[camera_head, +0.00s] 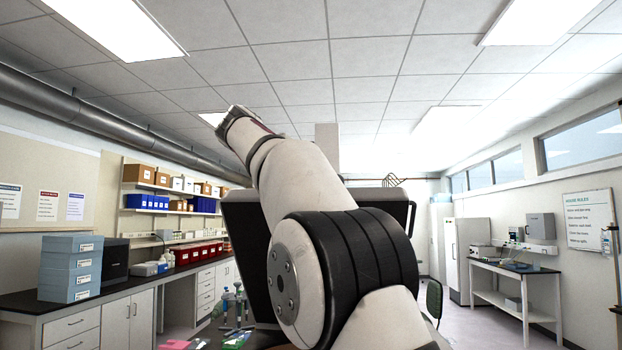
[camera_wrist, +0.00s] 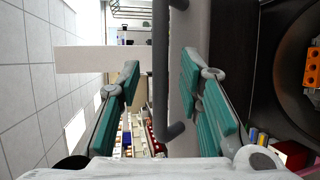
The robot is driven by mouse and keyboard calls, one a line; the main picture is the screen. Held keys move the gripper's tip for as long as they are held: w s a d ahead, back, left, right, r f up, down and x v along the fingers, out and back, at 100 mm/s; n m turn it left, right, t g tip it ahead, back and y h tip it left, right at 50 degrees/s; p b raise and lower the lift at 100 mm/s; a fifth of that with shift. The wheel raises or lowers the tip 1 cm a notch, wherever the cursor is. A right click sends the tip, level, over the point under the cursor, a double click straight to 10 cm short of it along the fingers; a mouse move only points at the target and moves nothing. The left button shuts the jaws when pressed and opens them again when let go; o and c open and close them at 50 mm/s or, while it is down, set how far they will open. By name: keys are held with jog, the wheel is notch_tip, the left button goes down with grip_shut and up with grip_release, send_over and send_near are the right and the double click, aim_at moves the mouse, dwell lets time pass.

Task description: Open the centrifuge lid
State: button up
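The centrifuge's dark lid panel (camera_head: 246,240) stands raised behind my arm in the head view, with a slim handle (camera_head: 411,216) at its right edge. In the wrist view, the grey U-shaped handle (camera_wrist: 160,85) lies in the gap between my fingers, beside a light grey edge strip (camera_wrist: 181,40). My gripper (camera_wrist: 157,80) is open, its teal pads apart on either side of the handle; I see no grip on it. A round dark recess (camera_wrist: 275,60) with an orange tube holder (camera_wrist: 312,66) shows at the right. My arm hides much of the centrifuge in the head view.
Grey-blue boxes (camera_head: 70,268) stand on the left counter, with shelves (camera_head: 165,188) behind. Pipettes (camera_head: 238,302) stand left of my arm. A white side table (camera_head: 515,280) is at the right, with open floor in front of it.

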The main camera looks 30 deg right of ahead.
jog(key=v, duration=0.9)
jog(key=shift+s, duration=0.1)
jog(key=s+d+f+m+y, duration=0.1)
jog(key=s+f+y, duration=0.2)
jog(key=s+f, duration=0.3)
jog(key=s+d+f+y, duration=0.1)
jog(key=s+f+y, duration=0.2)
jog(key=f, duration=0.5)
jog(key=s+a+f+m+g+y, duration=0.1)
jog(key=s+a+f+m+y, duration=0.2)
jog(key=s+f, duration=0.9)
jog(key=s+a+f+m+g+y, duration=0.2)
jog(key=s+a+f, duration=0.4)
jog(key=s+f, duration=0.6)
notch_tip(320, 180, down, 5)
jog(key=shift+s+a+f+m+y+b, duration=0.25)
jog(key=shift+s+m+y+b, duration=0.15)
jog(key=shift+m+y, duration=0.55)
jog(key=shift+r, duration=0.1)
